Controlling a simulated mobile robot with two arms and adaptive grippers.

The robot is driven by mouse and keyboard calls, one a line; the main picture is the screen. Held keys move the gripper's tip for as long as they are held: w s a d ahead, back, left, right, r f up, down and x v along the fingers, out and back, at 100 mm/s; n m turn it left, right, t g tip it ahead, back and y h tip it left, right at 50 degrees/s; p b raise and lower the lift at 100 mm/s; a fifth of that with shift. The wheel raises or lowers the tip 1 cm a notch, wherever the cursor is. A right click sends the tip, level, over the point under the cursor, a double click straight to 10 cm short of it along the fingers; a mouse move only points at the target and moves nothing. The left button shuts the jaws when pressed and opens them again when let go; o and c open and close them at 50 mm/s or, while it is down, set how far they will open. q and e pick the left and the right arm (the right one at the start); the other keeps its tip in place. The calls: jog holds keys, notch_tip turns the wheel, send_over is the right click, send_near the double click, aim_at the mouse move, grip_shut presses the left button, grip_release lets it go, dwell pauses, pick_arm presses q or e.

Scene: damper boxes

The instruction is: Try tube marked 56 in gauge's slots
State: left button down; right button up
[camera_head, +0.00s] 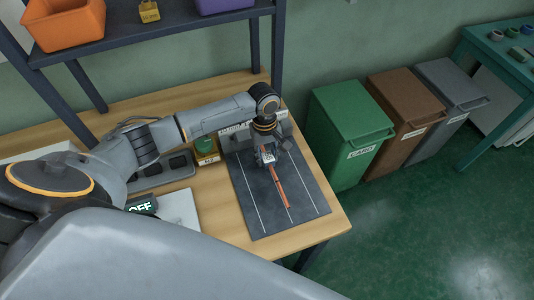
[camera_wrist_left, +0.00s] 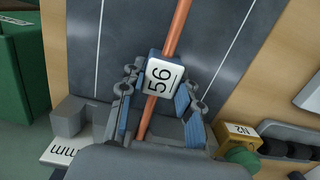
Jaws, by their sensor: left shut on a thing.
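The tube marked 56 is a thin copper-coloured rod with a blue holder and a white "56" label. It shows in the head view (camera_head: 281,188) and the wrist view (camera_wrist_left: 176,27). My left gripper (camera_head: 268,156) is shut on it at the label, with blue-padded fingers on either side in the wrist view (camera_wrist_left: 157,104). The tube lies along the dark mat (camera_head: 249,207); I cannot tell whether it touches it. A grey block (camera_head: 232,141), seemingly the gauge, stands at the mat's far end, partly hidden by my arm. Its slots cannot be made out. My right gripper is out of view.
A yellow box (camera_head: 208,160) with a green top stands left of the mat. A grey tray (camera_head: 176,168) and an "OFF" display (camera_head: 142,205) are farther left. A shelf (camera_head: 150,30) rises behind. Green, brown and grey bins stand right of the wooden bench.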

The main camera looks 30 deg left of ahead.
aim_at(265, 152)
pick_arm(q)
jog(key=shift+f, duration=0.5)
dwell(0.5)
jog(key=c, duration=0.8)
grip_release()
jog(key=shift+c, duration=0.2)
notch_tip(265, 152, up, 12)
jog(key=a, duration=0.1)
jog(key=shift+w, duration=0.4)
